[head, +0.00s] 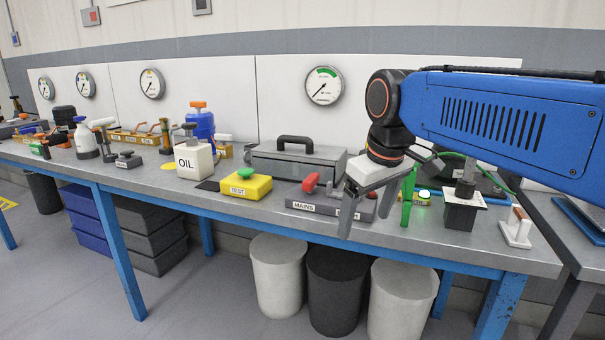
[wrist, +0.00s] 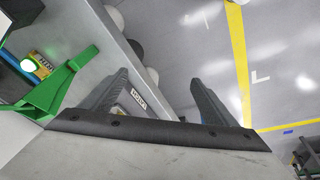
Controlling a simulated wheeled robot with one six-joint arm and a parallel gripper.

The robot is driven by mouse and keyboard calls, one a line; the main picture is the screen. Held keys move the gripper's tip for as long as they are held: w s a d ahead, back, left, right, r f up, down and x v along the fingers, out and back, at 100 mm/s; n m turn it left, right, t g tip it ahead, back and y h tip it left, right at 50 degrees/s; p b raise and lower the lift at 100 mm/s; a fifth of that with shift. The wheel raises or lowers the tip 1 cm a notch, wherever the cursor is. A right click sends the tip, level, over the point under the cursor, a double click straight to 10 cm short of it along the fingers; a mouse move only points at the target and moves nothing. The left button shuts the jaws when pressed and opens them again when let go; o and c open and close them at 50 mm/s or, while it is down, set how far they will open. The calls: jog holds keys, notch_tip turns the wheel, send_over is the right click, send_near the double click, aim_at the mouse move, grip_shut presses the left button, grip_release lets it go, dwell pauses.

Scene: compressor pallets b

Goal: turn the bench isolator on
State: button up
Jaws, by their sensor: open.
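A long dark grey switch box with a "MAINS" label (head: 303,206) stands on the bench in the head view, with a red knob (head: 310,182) on top. A second label (head: 348,214) shows at the right of this box, partly behind my gripper; I cannot read it fully, nor tell which switch is the bench isolator. My gripper (head: 364,226) points down over this right end, its fingers apart and nothing seen between them. In the wrist view, a small white label (wrist: 139,98) shows between the open fingers (wrist: 160,80). The switch lever there is hidden.
A green upright bracket (head: 407,198) stands close to the right of my gripper and also shows in the wrist view (wrist: 62,85). A yellow "TEST" box (head: 246,187) is to the left. A grey toolbox (head: 290,162) is behind. A black block (head: 461,212) stands farther right.

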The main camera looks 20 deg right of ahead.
jog(key=w+a+r+n+g, duration=0.1)
jog(key=w+a+r+n, duration=0.15)
jog(key=w+r, duration=0.85)
jog(key=n+g, duration=0.2)
jog(key=n, duration=0.3)
send_near(311, 177)
jog(key=shift+m, duration=0.25)
notch_tip(311, 177, down, 9)
jog(key=shift+a+r, duration=0.15)
jog(key=c, duration=1.1)
